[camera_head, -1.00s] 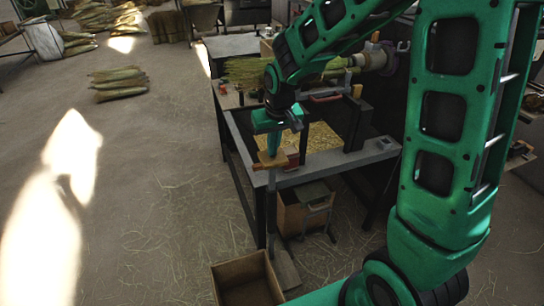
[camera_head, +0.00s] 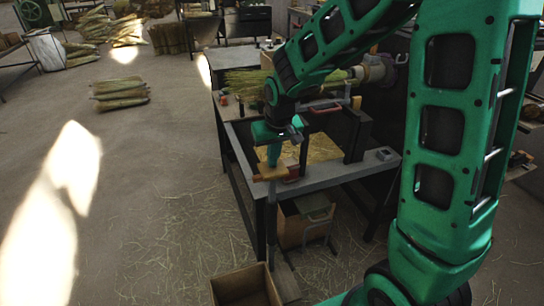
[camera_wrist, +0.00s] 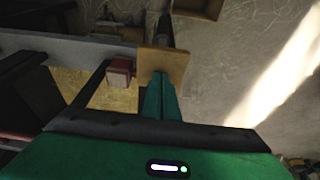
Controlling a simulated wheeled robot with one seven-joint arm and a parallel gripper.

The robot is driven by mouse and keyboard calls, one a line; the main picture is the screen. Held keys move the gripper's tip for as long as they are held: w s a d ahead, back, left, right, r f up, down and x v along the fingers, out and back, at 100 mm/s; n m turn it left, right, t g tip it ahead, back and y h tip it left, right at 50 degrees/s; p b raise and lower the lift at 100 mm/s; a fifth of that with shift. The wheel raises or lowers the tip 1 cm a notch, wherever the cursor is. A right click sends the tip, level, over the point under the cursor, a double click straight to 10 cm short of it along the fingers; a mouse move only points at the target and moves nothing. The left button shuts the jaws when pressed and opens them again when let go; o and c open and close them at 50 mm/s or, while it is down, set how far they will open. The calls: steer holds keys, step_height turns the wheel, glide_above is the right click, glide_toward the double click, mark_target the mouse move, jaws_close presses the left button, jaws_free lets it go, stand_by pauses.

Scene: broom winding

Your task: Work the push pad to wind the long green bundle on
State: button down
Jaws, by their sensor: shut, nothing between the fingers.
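The push pad (camera_head: 270,174) is a tan wooden block at the top of an upright lever at the bench's front left corner. It also shows in the wrist view (camera_wrist: 163,65). My gripper (camera_head: 273,163) points down with its green fingers shut and empty. Its tips (camera_wrist: 160,76) are right at the pad and overlap its edge in the wrist view; I cannot tell whether they touch. The long green bundle (camera_head: 245,84) lies across the back of the bench, its right end at a round metal holder (camera_head: 375,68). My arm hides part of it.
The bench frame (camera_head: 335,172) surrounds a straw-filled tray (camera_head: 322,150). A red block (camera_wrist: 120,70) sits beside the pad. An open box (camera_head: 240,284) stands on the floor by the lever's foot. Floor to the left is open, with tied bundles (camera_head: 120,93) farther back.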

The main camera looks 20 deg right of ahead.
steer(key=shift+s+f+x, duration=0.1)
steer(key=shift+s+x, duration=0.2)
steer(key=shift+x, duration=1)
steer(key=shift+s+f+x, duration=0.1)
steer(key=shift+s+x, duration=0.25)
steer(key=shift+x, duration=0.95)
steer(key=shift+s+f+x, duration=0.1)
steer(key=shift+s+x, duration=0.2)
steer(key=shift+x, duration=1)
steer(key=shift+r, duration=0.25)
steer(key=v, duration=0.2)
steer(key=w+v, duration=0.1)
steer(key=v, duration=0.2)
steer(key=w+v, duration=0.1)
steer(key=v, duration=0.2)
steer(key=shift+r, duration=0.4)
